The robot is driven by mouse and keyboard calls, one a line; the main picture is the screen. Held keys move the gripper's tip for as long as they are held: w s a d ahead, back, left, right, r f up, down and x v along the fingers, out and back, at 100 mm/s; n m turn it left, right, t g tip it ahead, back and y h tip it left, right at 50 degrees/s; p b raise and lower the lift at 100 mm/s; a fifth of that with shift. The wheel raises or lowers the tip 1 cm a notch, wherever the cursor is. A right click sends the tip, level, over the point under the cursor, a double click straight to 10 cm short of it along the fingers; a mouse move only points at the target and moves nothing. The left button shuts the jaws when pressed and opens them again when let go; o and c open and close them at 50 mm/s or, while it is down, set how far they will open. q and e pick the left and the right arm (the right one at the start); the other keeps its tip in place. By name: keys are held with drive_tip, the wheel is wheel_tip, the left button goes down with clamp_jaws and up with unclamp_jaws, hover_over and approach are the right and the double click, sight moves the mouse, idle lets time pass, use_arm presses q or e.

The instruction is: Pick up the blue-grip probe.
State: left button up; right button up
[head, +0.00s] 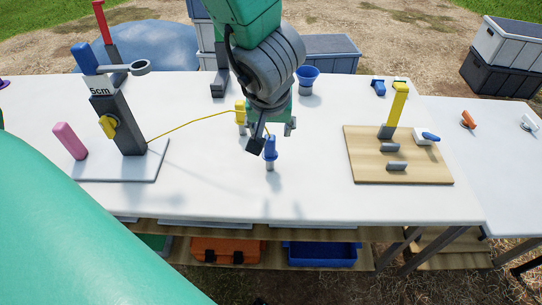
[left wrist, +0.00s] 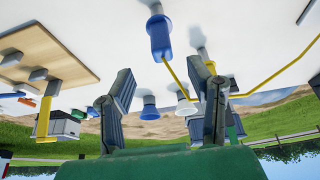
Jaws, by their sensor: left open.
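The blue-grip probe (head: 270,148) stands upright on the white table, its grey metal lower end down on the surface. In the left wrist view its blue grip (left wrist: 159,38) shows beyond and between my two fingers, with clear space on both sides. My left gripper (head: 272,136) comes down from above and sits over and around the top of the blue grip. In the left wrist view my left gripper (left wrist: 162,70) is open, with nothing between its pads. I cannot tell whether a finger touches the probe. My right gripper is not in view.
A yellow-grip probe (head: 240,112) stands close left, its yellow cable (head: 190,124) running to a dark stand (head: 118,122). A pink block (head: 70,141) is beside that stand. A wooden board (head: 430,171) with fittings lies right. A blue funnel (head: 308,78) stands behind. The front table is clear.

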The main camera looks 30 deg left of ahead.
sight(270, 139)
use_arm(q)
drive_tip(key=shift+d+b+x, duration=0.2)
drive_tip(key=shift+b+x, duration=0.2)
drive_tip(key=shift+x, duration=0.7)
drive_tip(key=b+x, duration=0.2)
drive_tip(key=x, duration=0.1)
drive_tip(key=b+x, duration=0.2)
drive_tip(key=shift+a+f, duration=0.15)
drive_tip(key=shift+a, duration=0.2)
drive_tip(key=shift+s, duration=0.1)
clamp_jaws()
